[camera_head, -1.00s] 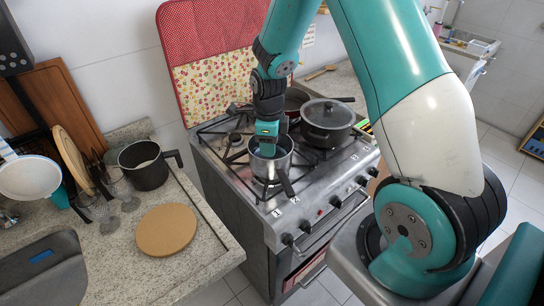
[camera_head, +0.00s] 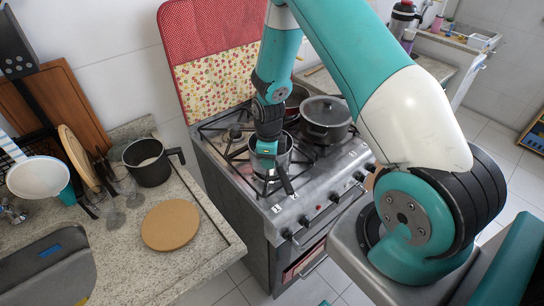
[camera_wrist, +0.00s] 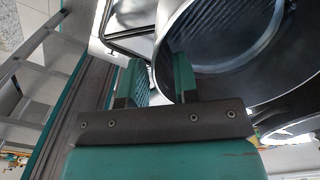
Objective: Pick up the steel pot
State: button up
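The steel pot (camera_head: 284,159) stands on the front-left burner of the stove, its dark handle (camera_head: 286,180) pointing toward the front. My gripper (camera_head: 266,160) is down at the pot and hides part of it in the head view. In the wrist view the pot's shiny interior (camera_wrist: 235,45) fills the upper right. My gripper (camera_wrist: 160,85) also shows there, with its two green fingers on either side of the near pot rim. A gap shows between the fingers, so they look open around the wall. Their tips are partly hidden.
A dark lidded pot (camera_head: 326,120) sits close on the right, with a pan (camera_head: 295,101) behind. The stove (camera_head: 315,190) has knobs along its front. A black saucepan (camera_head: 149,165), glasses and a round board (camera_head: 170,226) occupy the left counter.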

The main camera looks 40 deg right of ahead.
grip_shut()
jog(key=shift+r, duration=0.15)
